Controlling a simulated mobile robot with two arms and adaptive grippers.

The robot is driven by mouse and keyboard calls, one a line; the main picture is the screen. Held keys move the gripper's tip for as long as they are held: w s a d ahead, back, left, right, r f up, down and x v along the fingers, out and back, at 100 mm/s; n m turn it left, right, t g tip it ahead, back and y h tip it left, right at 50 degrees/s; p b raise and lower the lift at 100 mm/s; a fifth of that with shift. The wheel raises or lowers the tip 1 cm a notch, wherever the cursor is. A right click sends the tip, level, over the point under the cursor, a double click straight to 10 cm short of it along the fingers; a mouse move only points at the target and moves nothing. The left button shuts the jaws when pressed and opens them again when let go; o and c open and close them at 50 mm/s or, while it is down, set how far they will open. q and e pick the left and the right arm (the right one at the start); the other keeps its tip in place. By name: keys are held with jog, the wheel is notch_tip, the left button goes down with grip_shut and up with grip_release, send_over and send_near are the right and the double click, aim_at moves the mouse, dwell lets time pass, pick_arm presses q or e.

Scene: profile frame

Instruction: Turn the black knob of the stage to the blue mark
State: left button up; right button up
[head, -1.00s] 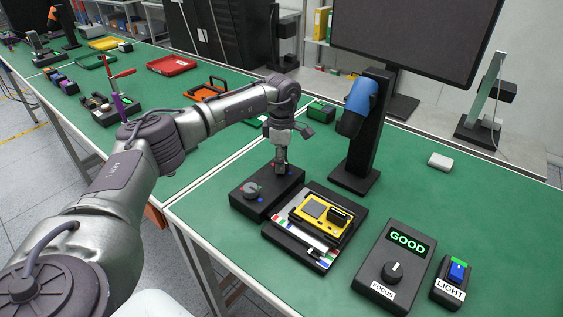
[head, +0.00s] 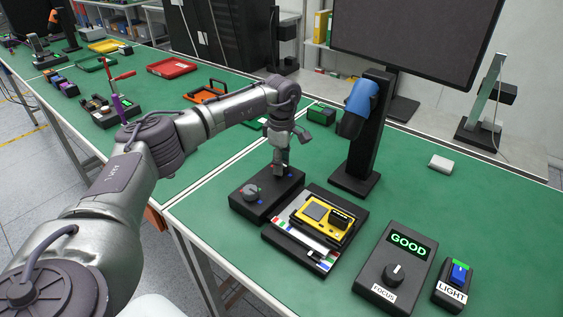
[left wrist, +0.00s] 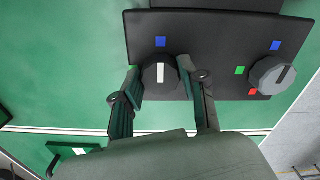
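The stage (head: 266,198) is a black box on the green bench, left of the tray with the yellow device. In the left wrist view its black knob (left wrist: 151,78) has a white pointer line aimed at the blue mark (left wrist: 160,42). A grey knob (left wrist: 272,76) sits on the same box with blue, green and red marks. My left gripper (head: 281,163) is just above the box, pointing down. In the wrist view its open fingers (left wrist: 160,82) are on either side of the black knob, apparently clear of it. My right gripper is not in view.
A yellow device (head: 318,214) lies in a black tray (head: 287,245). A black post with a blue-topped head (head: 358,105) stands behind it. The FOCUS box (head: 397,265) reads GOOD; a LIGHT switch (head: 456,285) stands beside it. The bench between post and monitor side is mostly clear.

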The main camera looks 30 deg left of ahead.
pick_arm(q)
jog(key=o, duration=0.4)
notch_tip(320, 180, up, 12)
dwell(0.5)
jog(key=shift+r, duration=0.15)
